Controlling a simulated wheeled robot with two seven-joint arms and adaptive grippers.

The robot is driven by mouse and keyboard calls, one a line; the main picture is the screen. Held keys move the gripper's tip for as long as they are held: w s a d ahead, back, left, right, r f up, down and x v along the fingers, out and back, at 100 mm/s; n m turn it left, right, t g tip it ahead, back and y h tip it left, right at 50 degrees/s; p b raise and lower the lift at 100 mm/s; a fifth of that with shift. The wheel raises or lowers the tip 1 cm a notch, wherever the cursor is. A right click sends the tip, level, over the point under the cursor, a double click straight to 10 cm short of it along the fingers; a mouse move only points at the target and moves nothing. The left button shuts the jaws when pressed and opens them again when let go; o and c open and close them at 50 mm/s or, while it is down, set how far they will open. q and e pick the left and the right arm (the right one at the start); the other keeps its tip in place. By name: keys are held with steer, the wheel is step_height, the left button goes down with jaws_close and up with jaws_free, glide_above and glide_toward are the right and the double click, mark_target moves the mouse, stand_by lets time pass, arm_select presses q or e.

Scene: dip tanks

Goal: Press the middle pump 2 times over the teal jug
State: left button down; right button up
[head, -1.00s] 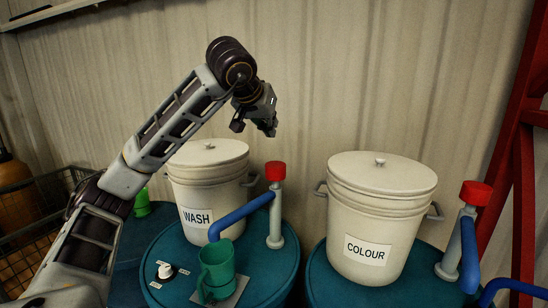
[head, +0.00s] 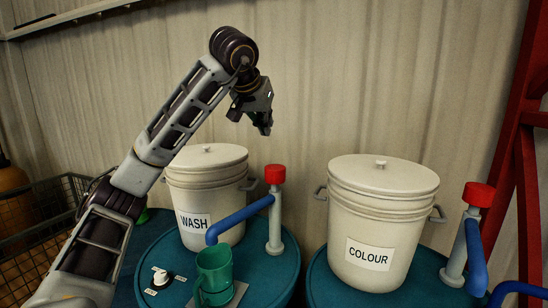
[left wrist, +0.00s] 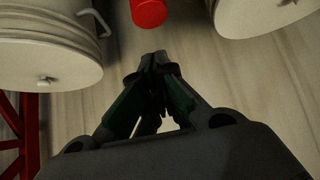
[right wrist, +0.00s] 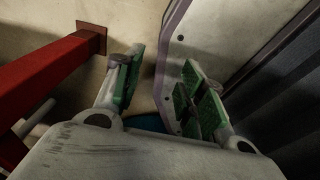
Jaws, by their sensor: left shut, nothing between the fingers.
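The middle pump (head: 275,215) has a red head, a pale upright column and a blue spout, and stands on a teal drum. The teal jug (head: 214,272) stands under the spout end. My left gripper (head: 262,122) is above the pump head, a little to its left in the head view, and apart from it. In the left wrist view my left gripper (left wrist: 155,60) is shut and empty, with the red pump head (left wrist: 148,12) beyond its fingertips. My right gripper (right wrist: 160,75) is open and outside the head view.
A white WASH bucket (head: 208,205) stands left of the pump, and a COLOUR bucket (head: 375,225) to its right. Another red-headed pump (head: 470,235) is at the far right beside a red frame (head: 525,160). A wire basket (head: 35,215) is at left.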

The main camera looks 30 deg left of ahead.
arm_select(q)
glide_above(274, 168)
steer(key=f, duration=0.7)
steer(key=shift+w+a+f, duration=0.15)
steer(key=shift+w+f, duration=0.1)
steer(key=shift+f, duration=0.15)
step_height(274, 168, down, 2)
steer(key=shift+s+f, duration=0.1)
steer(key=shift+f, duration=0.55)
arm_select(e)
steer(key=shift+s+a+r, duration=0.1)
steer(key=shift+a+r, duration=0.1)
steer(key=shift+a, duration=0.7)
steer(key=shift+d, duration=0.25)
